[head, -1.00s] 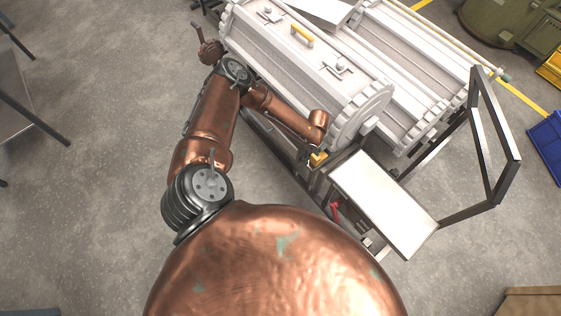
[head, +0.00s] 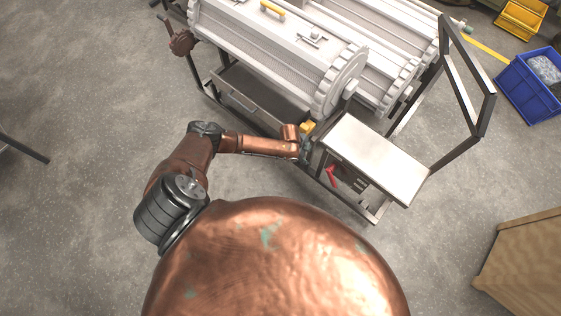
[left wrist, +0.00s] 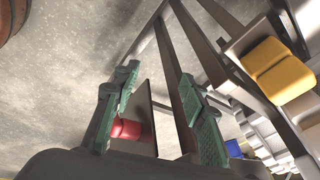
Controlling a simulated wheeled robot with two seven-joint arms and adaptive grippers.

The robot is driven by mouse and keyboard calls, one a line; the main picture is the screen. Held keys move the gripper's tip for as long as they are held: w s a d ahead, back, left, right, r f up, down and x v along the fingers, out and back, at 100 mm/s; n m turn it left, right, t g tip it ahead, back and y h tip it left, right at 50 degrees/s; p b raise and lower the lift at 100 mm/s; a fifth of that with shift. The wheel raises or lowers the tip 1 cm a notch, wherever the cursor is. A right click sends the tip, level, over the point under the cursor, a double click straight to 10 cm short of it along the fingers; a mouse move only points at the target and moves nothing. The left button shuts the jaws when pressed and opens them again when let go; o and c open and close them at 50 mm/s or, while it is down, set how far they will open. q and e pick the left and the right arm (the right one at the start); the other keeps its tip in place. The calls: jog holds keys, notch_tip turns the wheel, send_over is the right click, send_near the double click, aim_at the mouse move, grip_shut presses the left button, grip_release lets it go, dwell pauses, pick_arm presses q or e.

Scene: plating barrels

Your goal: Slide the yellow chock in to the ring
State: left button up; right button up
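The yellow chock (head: 308,127) sits at the frame's corner, just below the near toothed ring (head: 342,84) on the white barrel's end. In the left wrist view, a blocky yellow piece with a groove (left wrist: 280,70) lies on a metal ledge at the upper right, outside the fingers. My left gripper (head: 306,150) is just on the near side of the chock. In its wrist view the two green fingers (left wrist: 158,74) stand apart with nothing held between them. My right gripper is not in view.
A steel-topped stand (head: 375,155) is right of the left gripper, with a red handle (head: 331,176) below its top. A tall metal frame (head: 465,85) rises at the right. A blue bin (head: 520,100) stands farther right.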

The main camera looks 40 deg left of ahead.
pick_arm(q)
jog(key=s+a+f+n, duration=0.3)
jog(key=s+f, duration=0.3)
jog(key=f, duration=0.1)
jog(key=s+a+f+n+y, duration=0.1)
jog(key=s+a+f+n, duration=0.2)
jog(key=s+f, duration=0.3)
notch_tip(320, 180, down, 2)
jog(key=shift+f+t+b, duration=0.1)
jog(key=shift+t+b, duration=0.3)
jog(key=shift+b, duration=0.05)
jog(key=shift+o, duration=0.4)
